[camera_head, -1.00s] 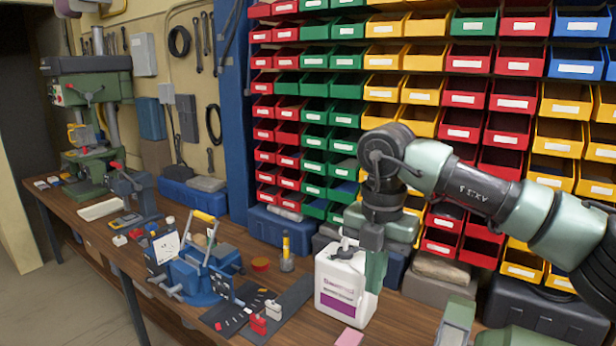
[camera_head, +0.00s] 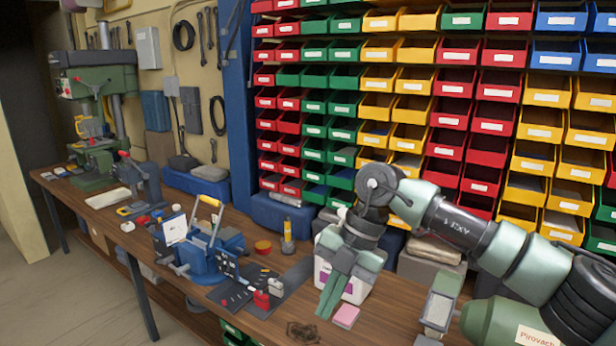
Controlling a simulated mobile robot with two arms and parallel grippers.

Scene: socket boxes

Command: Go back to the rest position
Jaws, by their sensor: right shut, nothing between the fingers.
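My right gripper (camera_head: 333,296) hangs from the arm that comes in from the right. Its green fingers are together and empty, pointing down and slightly left over the workbench (camera_head: 262,327). I cannot tell whether the two touch. My left gripper is not in view.
A pink block (camera_head: 346,316) lies just right of the fingertips. A blue vise (camera_head: 205,254) and a dark mat with small red and white parts (camera_head: 240,296) are to the left. Racks of coloured bins (camera_head: 455,84) fill the wall behind.

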